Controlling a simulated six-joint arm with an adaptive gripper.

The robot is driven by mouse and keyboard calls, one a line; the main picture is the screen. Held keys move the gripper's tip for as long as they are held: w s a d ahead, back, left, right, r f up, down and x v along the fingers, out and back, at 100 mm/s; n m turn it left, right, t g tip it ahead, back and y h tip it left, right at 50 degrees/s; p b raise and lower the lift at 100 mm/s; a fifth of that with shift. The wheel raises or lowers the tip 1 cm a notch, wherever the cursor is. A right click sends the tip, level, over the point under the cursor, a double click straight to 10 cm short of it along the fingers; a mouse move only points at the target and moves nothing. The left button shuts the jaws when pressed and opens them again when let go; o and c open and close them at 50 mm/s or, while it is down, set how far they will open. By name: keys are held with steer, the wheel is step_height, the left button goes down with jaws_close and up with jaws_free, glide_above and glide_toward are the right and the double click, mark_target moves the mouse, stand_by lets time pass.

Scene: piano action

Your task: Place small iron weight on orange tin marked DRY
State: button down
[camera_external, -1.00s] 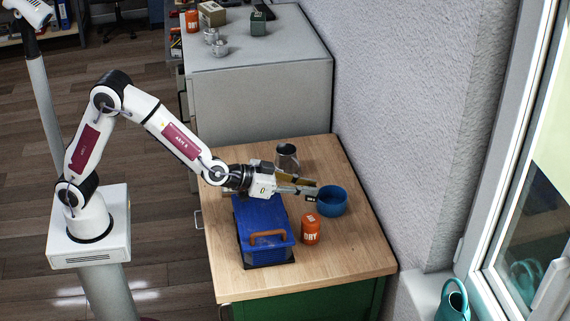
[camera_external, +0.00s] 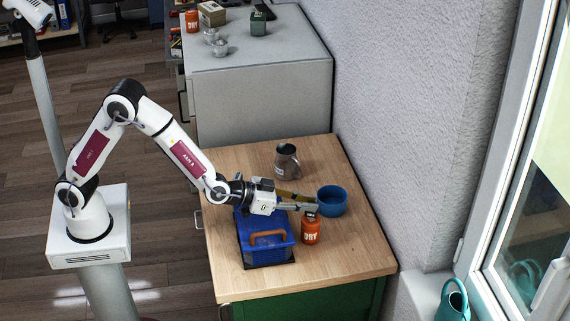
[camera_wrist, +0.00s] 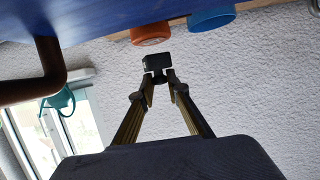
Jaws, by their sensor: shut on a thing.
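The orange tin marked DRY (camera_external: 311,231) stands upright on the wooden tabletop, just right of the blue box. My gripper (camera_external: 314,209) is shut on the small iron weight (camera_external: 310,214), a small dark block, and holds it at the tin's top. I cannot tell whether the weight touches the lid. In the wrist view the weight (camera_wrist: 156,61) sits between the fingertips of my gripper (camera_wrist: 158,77). The orange tin (camera_wrist: 150,33) shows beyond it, apart in the picture.
A blue bowl (camera_external: 332,204) stands close behind and right of the tin. The blue box (camera_external: 262,222) with a brown handle (camera_external: 268,237) lies below my wrist. A metal mug (camera_external: 287,162) stands farther back. The table's front right is clear.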

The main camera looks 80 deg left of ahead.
steer(key=shift+f, duration=0.75)
steer(key=shift+f, duration=0.15)
steer(key=c, duration=2)
jaws_free()
steer(key=shift+o, duration=0.2)
steer(key=shift+s+r, duration=0.3)
steer(key=shift+s, duration=0.05)
steer(key=shift+v, duration=5.6)
